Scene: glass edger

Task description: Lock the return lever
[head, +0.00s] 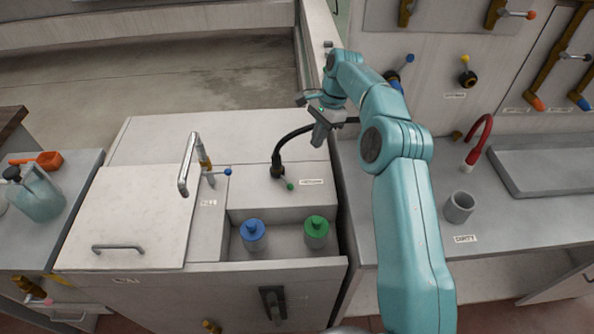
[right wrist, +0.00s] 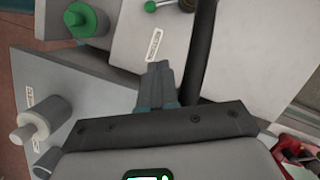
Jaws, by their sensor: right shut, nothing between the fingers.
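A small lever with a green ball tip (head: 290,186) sticks out from the base of a black hose (head: 290,140) on the grey machine block. A white label (head: 312,182) beside it is too small to read surely; I take this as the return lever. In the right wrist view the green ball (right wrist: 150,6) is at the top edge, above the label (right wrist: 154,45). My right gripper (head: 319,137) is shut and empty, above and to the right of the lever, apart from it. Its closed fingers (right wrist: 160,80) point toward the label. My left gripper is not in view.
Blue-capped (head: 253,236) and green-capped (head: 316,232) containers stand in the open tray in front. A blue-tipped lever (head: 227,171) and an upright metal handle (head: 187,165) are to the left. A grey cup (head: 459,207) stands on the right counter. The hose passes close to my right gripper.

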